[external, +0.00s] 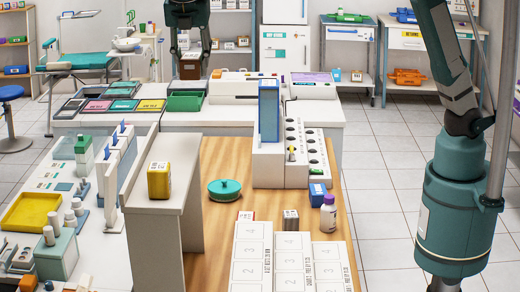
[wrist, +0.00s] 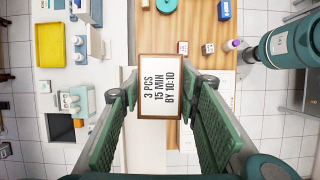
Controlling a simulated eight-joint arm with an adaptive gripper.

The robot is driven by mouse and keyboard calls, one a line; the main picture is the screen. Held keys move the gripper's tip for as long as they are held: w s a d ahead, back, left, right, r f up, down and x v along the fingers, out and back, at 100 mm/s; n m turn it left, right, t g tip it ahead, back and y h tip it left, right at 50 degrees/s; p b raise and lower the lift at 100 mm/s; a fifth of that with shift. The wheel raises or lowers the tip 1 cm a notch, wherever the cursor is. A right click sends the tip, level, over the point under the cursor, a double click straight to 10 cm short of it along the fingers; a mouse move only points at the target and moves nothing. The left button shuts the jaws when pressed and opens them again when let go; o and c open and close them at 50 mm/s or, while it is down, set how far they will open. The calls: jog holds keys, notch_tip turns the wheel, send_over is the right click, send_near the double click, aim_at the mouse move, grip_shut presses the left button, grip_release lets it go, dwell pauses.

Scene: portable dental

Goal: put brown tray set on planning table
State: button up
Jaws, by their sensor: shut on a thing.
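My gripper (external: 190,50) hangs at the top of the external view, with a small brown item (external: 190,69) between its fingers. In the wrist view my gripper (wrist: 160,90) is shut on the brown tray set (wrist: 161,112), a brown-edged block with a white label reading "3 PCS 15 MIN BY 10:10". The fingers flank its left and right sides. A wooden-topped table (external: 222,160) shows in the external view, and its wood (wrist: 190,28) lies below the held set in the wrist view. Which surface is the planning table is not marked.
White numbered cards (external: 298,257) cover the wooden table's near part. A teal lidded dish (external: 224,190), a purple-capped bottle (external: 328,213) and a blue box (external: 317,194) stand on it. A white raised shelf holds a yellow container (external: 158,181). A blue-framed panel (external: 268,110) stands behind.

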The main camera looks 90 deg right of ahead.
jog(key=w+a+f+p, duration=0.2)
jog(key=w+a+p, duration=0.15)
jog(key=a, duration=1.05)
jog(key=shift+n, duration=0.4)
jog(key=shift+a+b+x, duration=0.2)
jog(key=shift+a+x, duration=0.05)
jog(key=shift+x, duration=1)
jog(key=shift+a+b+x, duration=0.15)
jog(key=shift+a+x, duration=0.1)
jog(key=shift+x, duration=1)
jog(key=shift+w+f, duration=0.15)
jog(key=shift+f, duration=0.15)
send_near(175, 154)
jog(key=shift+d+f, duration=0.2)
jog(key=shift+d, duration=0.25)
jog(key=shift+d+f, duration=0.25)
jog(key=shift+d, duration=0.2)
jog(key=shift+f, duration=1.9)
jog(key=shift+f, duration=0.15)
